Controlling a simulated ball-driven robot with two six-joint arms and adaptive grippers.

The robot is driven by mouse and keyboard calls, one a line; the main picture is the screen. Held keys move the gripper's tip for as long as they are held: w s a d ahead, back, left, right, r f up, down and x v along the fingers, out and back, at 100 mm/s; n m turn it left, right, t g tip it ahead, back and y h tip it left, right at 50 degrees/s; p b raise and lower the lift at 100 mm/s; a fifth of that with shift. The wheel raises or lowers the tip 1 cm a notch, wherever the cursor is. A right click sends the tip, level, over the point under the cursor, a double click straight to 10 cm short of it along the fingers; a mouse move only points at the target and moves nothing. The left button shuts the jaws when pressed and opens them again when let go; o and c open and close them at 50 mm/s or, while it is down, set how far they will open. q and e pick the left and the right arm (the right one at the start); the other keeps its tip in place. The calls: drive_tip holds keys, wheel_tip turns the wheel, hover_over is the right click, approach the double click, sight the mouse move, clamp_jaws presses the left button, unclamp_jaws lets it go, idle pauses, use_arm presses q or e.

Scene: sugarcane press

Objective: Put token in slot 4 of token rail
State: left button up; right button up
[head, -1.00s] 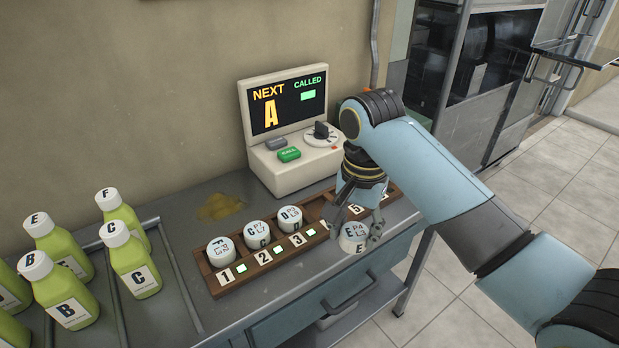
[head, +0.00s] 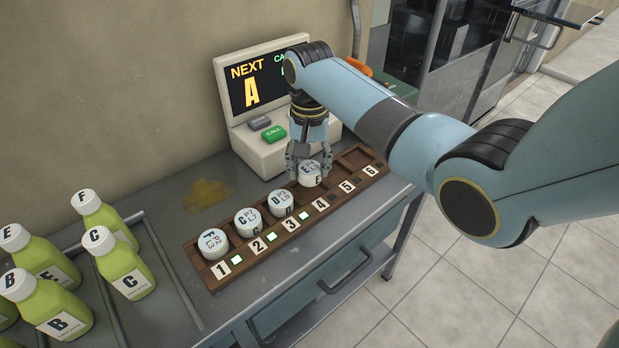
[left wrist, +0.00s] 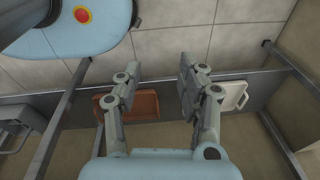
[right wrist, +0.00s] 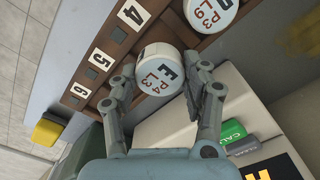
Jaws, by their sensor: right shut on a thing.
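The white round token E (head: 310,176) is held by my right gripper (head: 307,166) at slot 4 of the brown token rail (head: 260,262). In the right wrist view, the fingers (right wrist: 163,76) stand on either side of token E (right wrist: 160,64). I cannot tell whether it rests on the slot floor. Tokens F (head: 213,243), C (head: 247,222) and D (head: 281,203) sit in slots 1, 2 and 3. Slots 5 and 6 are empty. My left gripper (left wrist: 155,75) is open and empty, away from the rail.
The call machine (head: 262,100) stands behind the rail, its screen showing NEXT A; my right arm covers part of it. Lights beside labels 1 to 3 are lit; the one beside 4 is dark. Several green bottles (head: 122,265) stand left. A drawer handle (head: 345,275) juts out in front.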

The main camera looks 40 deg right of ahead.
sight(310, 168)
wheel_tip(310, 168, down, 3)
drive_tip(key=shift+r, duration=0.1)
drive_tip(key=shift+f, duration=0.35)
use_arm(q)
drive_tip(key=shift+s+f, duration=0.3)
drive_tip(key=shift+s, duration=0.6)
use_arm(e)
drive_tip(key=shift+f, duration=0.1)
drive_tip(key=o, duration=1.1)
use_arm(q)
drive_tip(key=shift+w, duration=0.2)
use_arm(e)
drive_tip(key=shift+r, duration=0.4)
use_arm(q)
drive_tip(key=shift+w+r+p, duration=0.1)
drive_tip(key=shift+r+p, duration=0.3)
drive_tip(key=shift+r, duration=0.2)
use_arm(e)
wheel_tip(310, 168, up, 12)
drive_tip(key=shift+f, duration=0.25)
